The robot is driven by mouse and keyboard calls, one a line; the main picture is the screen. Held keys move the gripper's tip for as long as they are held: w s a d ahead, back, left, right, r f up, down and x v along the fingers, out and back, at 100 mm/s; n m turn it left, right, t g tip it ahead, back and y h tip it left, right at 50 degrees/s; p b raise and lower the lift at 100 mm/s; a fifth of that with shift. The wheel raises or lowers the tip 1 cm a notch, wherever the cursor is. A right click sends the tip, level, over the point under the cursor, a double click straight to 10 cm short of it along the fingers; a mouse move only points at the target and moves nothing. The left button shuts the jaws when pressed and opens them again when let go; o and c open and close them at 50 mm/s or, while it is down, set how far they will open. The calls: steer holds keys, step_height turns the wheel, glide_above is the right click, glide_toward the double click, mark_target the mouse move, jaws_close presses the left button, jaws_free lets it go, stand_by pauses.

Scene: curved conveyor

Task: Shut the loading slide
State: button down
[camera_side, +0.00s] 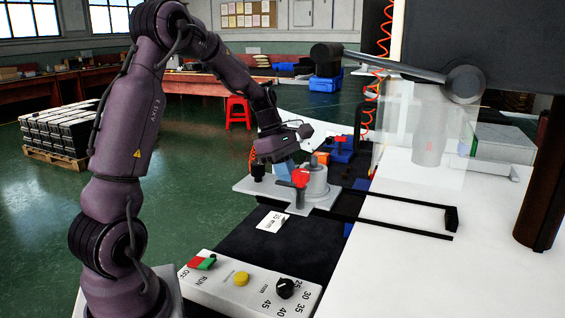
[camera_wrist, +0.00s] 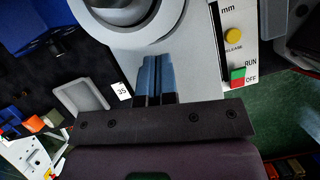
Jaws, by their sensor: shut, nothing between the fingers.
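The loading slide (camera_side: 262,187) is a pale grey plate carrying a round grey fixture (camera_side: 316,182). It sits at the left end of two dark rails (camera_side: 405,229), out to the left of the clear guard. A red-topped post (camera_side: 299,178) stands at its near side. My gripper (camera_side: 284,174) has blue fingers and is low over the plate, left of the fixture. In the wrist view, my gripper (camera_wrist: 157,60) has its fingers together and empty, with tips close to the slide plate (camera_wrist: 125,65) beside the round fixture (camera_wrist: 140,15). I cannot tell whether they touch.
A control panel (camera_side: 215,287) with red and green switch, yellow button and black knob lies in front. A number card (camera_side: 272,221) lies on the dark surface. A clear guard (camera_side: 420,140) hangs over the rails. A black block (camera_side: 451,218) ends the rails at right.

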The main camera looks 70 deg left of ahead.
steer(key=shift+w+d, duration=1.65)
steer(key=a+v, duration=0.1)
steer(key=v, duration=0.9)
steer(key=x, duration=1)
steer(key=shift+s+d, duration=0.15)
steer(key=shift+s, duration=0.05)
